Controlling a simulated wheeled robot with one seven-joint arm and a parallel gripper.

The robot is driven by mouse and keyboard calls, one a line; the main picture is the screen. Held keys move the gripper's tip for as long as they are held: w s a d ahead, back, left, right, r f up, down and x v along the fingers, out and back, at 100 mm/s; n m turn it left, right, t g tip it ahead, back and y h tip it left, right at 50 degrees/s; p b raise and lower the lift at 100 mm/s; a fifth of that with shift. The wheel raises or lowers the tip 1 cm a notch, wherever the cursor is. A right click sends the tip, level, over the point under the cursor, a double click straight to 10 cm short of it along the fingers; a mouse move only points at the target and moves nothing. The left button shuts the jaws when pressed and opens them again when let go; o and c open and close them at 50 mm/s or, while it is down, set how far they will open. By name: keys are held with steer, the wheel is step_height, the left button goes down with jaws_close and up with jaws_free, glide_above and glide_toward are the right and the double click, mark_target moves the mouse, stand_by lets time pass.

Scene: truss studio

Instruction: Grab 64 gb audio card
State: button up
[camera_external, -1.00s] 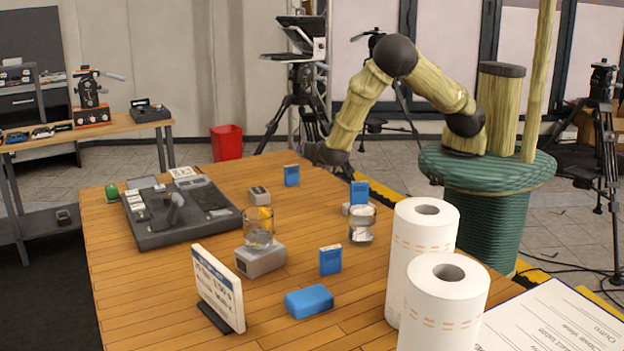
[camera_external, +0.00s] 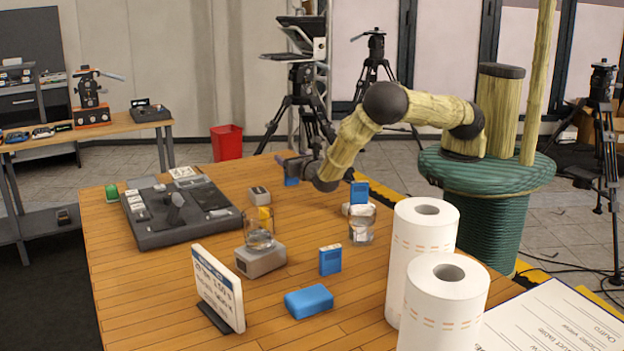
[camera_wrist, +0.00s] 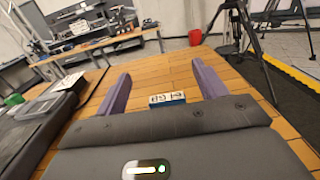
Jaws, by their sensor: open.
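A small blue card stands on the far part of the wooden table, partly covered by my gripper in the external view (camera_external: 291,182). In the wrist view this card (camera_wrist: 167,100) shows a white top label reading 64 GB. It lies ahead of the palm, between the lines of my two purple fingers. My gripper (camera_wrist: 161,68) is open and empty, with the fingers wide apart. In the external view my gripper (camera_external: 282,160) is just above and beside the card; contact cannot be told. Two similar blue cards stand nearer, one by the glass (camera_external: 359,190) and one at the front (camera_external: 330,260).
A grey mixer console (camera_external: 165,232) is at the left. A glass on a grey box (camera_external: 262,262), another glass (camera_external: 362,226), a blue case (camera_external: 309,302), a sign (camera_external: 215,285) and paper rolls (camera_external: 425,250) stand nearer. The table is bare around the 64 GB card.

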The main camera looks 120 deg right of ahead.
step_height(320, 180, down, 4)
steer(key=shift+f+p, duration=0.15)
steer(key=shift+p, duration=0.4)
steer(key=shift+s+d+f+p, duration=0.1)
steer(key=shift+d+p, duration=0.2)
steer(key=shift+d, duration=0.8)
steer(key=shift+d+f, duration=0.1)
steer(key=shift+d, duration=0.4)
steer(key=shift+a, duration=0.2)
steer(key=shift+d, duration=0.1)
steer(key=c, duration=1.1)
